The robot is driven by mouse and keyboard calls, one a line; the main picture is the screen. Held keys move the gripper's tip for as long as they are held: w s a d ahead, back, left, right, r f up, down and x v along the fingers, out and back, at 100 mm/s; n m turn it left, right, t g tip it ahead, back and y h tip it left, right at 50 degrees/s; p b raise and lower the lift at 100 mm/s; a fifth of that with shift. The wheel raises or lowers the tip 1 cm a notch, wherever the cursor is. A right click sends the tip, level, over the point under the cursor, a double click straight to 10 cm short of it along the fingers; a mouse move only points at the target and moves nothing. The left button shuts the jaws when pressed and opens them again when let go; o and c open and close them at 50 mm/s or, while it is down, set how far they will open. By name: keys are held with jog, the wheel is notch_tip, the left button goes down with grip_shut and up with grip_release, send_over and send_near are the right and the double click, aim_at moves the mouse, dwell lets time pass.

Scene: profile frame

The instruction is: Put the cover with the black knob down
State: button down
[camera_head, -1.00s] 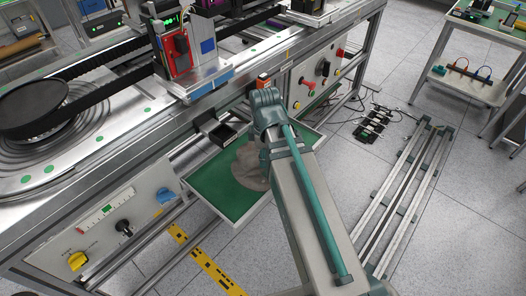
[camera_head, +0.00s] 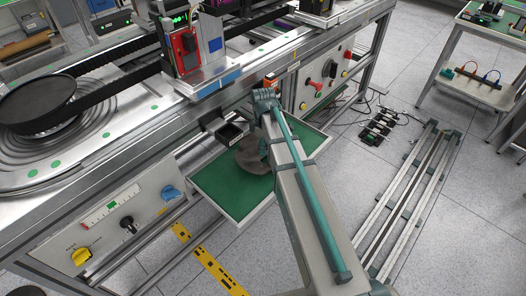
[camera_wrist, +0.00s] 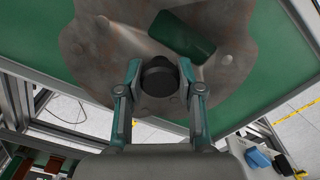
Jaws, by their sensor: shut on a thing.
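The cover (camera_wrist: 110,45) is a grey-brown, irregularly edged plate with bumps and a black knob (camera_wrist: 158,78) in the wrist view. My gripper (camera_wrist: 160,75) is shut on the knob, one finger on each side. A dark green rectangular patch (camera_wrist: 182,36) shows on the cover beside the knob; I cannot tell whether it is an opening. In the head view the cover (camera_head: 250,155) is over the green tray (camera_head: 220,190), partly hidden by my arm. I cannot tell whether it touches the tray.
A small black open box (camera_head: 231,132) is close to the cover at the bench side. The bench front panel (camera_head: 120,220) with knobs is at left.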

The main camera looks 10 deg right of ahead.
jog(key=shift+w+f, duration=0.3)
jog(key=shift+f, duration=1.6)
jog(key=shift+f, duration=0.15)
jog(key=c, duration=0.7)
grip_release()
jog(key=shift+c, duration=0.2)
notch_tip(320, 180, up, 12)
jog(key=shift+r, duration=0.2)
jog(key=shift+d, duration=0.1)
